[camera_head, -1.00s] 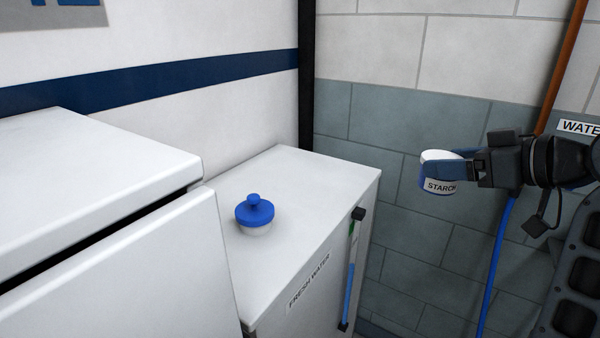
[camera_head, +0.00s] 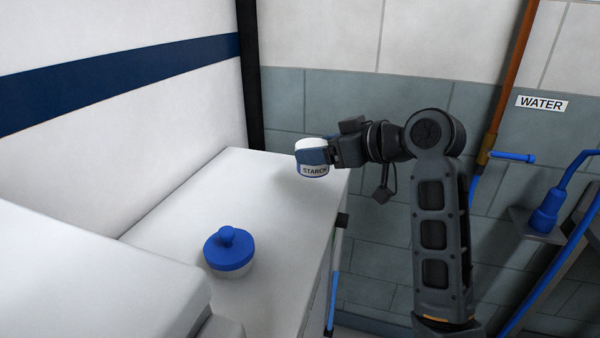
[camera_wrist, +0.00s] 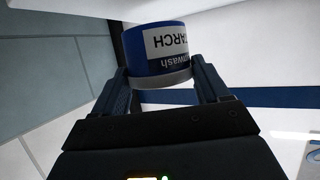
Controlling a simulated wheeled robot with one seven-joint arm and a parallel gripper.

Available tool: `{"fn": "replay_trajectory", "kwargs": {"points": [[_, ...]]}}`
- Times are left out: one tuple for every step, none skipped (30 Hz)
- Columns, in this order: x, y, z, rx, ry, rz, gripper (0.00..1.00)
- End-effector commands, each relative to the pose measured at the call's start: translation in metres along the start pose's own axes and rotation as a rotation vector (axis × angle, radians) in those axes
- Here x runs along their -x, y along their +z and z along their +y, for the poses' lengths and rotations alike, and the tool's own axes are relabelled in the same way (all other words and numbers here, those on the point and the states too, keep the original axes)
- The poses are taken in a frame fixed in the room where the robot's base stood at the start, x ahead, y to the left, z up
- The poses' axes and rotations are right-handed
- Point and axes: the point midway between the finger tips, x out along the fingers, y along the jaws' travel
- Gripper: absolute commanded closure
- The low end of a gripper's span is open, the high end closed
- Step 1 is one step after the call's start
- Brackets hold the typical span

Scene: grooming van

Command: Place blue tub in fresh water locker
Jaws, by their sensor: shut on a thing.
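My gripper (camera_head: 314,155) is shut on a small round tub (camera_head: 313,170) with a white label reading "STARCH". In the wrist view the tub (camera_wrist: 150,62) is blue with a pale rim, held between the two fingers. In the head view the tub appears in front of the far right corner of the white locker top (camera_head: 290,195). I cannot tell its exact height above it. The locker's "FRESH WATER" label is out of view now, and its front is seen only edge-on. I see no opening in it.
A blue-lidded jar (camera_head: 229,252) stands on the locker top. A white cabinet (camera_head: 90,280) fills the lower left. A blue sight tube (camera_head: 334,275) runs down the locker's front. Blue and copper pipes and a "WATER" sign (camera_head: 541,103) are at the right.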

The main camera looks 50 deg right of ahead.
Motion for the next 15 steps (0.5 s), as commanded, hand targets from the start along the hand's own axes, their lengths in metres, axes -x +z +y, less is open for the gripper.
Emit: {"fn": "replay_trajectory", "kwargs": {"points": [[-0.011, 0.002, -0.004, -0.001, -0.005, -0.002, 0.59], [-0.017, 0.003, -0.006, 0.0, -0.004, -0.003, 0.59], [-0.024, 0.004, -0.007, 0.0, -0.003, -0.002, 0.59], [-0.029, 0.004, -0.008, 0.0, -0.003, -0.001, 0.59], [-0.032, 0.005, -0.009, 0.0, -0.002, -0.001, 0.59], [-0.036, 0.005, -0.01, 0.001, -0.001, -0.001, 0.59], [-0.039, 0.006, -0.01, 0.001, -0.001, 0.0, 0.59], [-0.041, 0.006, -0.011, 0.001, -0.001, 0.0, 0.59], [-0.043, 0.007, -0.011, 0.001, -0.001, 0.0, 0.59], [-0.044, 0.008, -0.012, 0.001, -0.001, 0.0, 0.59], [-0.045, 0.01, -0.012, 0.001, -0.001, -0.001, 0.59], [-0.047, 0.015, -0.012, 0.0, 0.0, -0.001, 0.59], [-0.048, 0.019, -0.012, -0.002, -0.001, -0.003, 0.59], [-0.05, 0.024, -0.012, -0.003, -0.001, -0.004, 0.59], [-0.052, 0.029, -0.012, -0.002, 0.0, -0.004, 0.59]]}}
